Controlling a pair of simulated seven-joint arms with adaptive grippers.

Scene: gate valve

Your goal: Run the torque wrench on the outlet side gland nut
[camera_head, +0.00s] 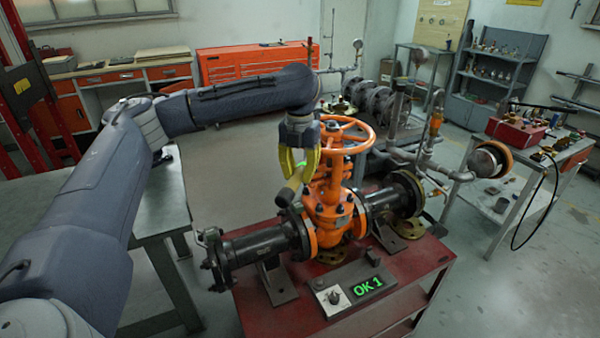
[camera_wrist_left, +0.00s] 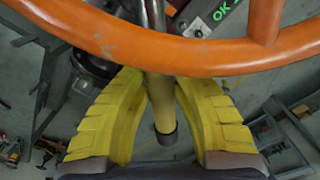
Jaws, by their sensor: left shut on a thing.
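The orange gate valve (camera_head: 330,215) stands on the red bench, with its round orange handwheel (camera_head: 347,133) on top. The handwheel rim also crosses the left wrist view (camera_wrist_left: 180,58). My left gripper (camera_head: 299,172) is beside the valve's left side, just below the handwheel's level. Its yellow fingers (camera_wrist_left: 160,88) are shut on the torque wrench, around its shaft and yellowish handle (camera_wrist_left: 165,112). The handle (camera_head: 288,193) slants down to the left in the head view. The wrench's working end and the gland nuts are not clearly visible behind the gripper and yoke. My right gripper is not in view.
A control box with a green "OK 1" display (camera_head: 367,286) sits at the red bench's (camera_head: 262,310) front. Dark flanged pipes (camera_head: 255,247) extend from both valve sides. A side table (camera_head: 515,195) stands right. The handwheel closely overhangs my fingers.

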